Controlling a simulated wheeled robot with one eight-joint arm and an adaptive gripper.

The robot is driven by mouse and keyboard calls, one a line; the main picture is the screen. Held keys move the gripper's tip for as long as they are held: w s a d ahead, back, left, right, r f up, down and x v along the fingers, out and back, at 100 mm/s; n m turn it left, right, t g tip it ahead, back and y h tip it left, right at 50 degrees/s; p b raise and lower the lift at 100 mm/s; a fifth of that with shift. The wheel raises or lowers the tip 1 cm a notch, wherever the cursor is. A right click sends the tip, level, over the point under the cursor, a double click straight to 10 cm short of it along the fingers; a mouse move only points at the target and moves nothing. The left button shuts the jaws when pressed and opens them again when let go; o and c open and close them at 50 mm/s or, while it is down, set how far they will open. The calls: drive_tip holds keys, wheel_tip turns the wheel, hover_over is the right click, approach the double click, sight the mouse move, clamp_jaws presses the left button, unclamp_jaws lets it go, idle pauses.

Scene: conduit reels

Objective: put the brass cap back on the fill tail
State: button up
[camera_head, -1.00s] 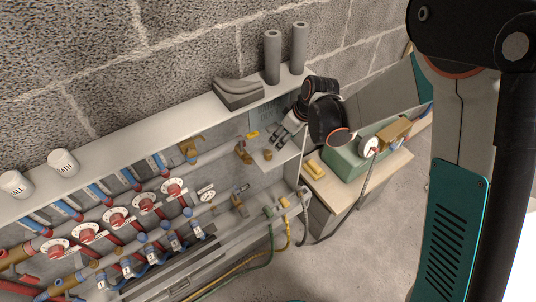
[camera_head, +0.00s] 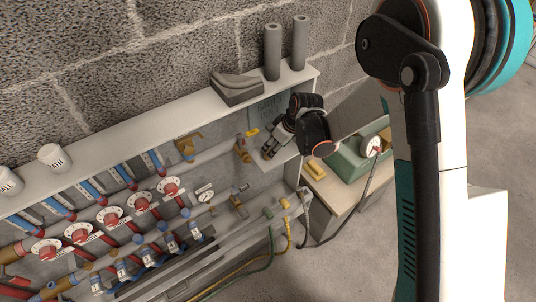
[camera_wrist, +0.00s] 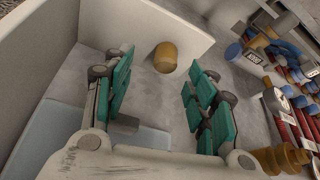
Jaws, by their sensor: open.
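The brass cap (camera_wrist: 165,57) lies on a pale ledge, near an upright pale panel, in the upper middle of the wrist view. My gripper (camera_wrist: 157,84) is open, its green-padded fingers on either side of the space just short of the cap, which looks free of both. In the head view my gripper (camera_head: 270,152) is over the small ledge at the manifold's right end and hides the cap. A brass fitting (camera_head: 242,150) just left of the gripper may be the fill tail; a brass fitting also shows in the wrist view (camera_wrist: 282,158).
A yellow handle (camera_head: 252,132) is close to my gripper. Red valve knobs and pipes fill the panel to the left. A green box with a gauge (camera_head: 371,146) stands on a bench at right. Grey cylinders (camera_head: 272,52) stand on the top shelf.

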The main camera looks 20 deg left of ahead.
drive_tip(key=x, duration=0.1)
drive_tip(key=b+x, duration=0.1)
drive_tip(key=x, duration=0.1)
drive_tip(key=b+x, duration=0.1)
drive_tip(key=shift+s+a+f, duration=0.25)
drive_tip(key=shift+s, duration=0.05)
drive_tip(key=shift+w+a+f+b, duration=0.1)
drive_tip(key=shift+a+f+b, duration=0.05)
drive_tip(key=shift+f+b, duration=0.2)
drive_tip(key=shift+r, duration=0.1)
drive_tip(key=c, duration=1.1)
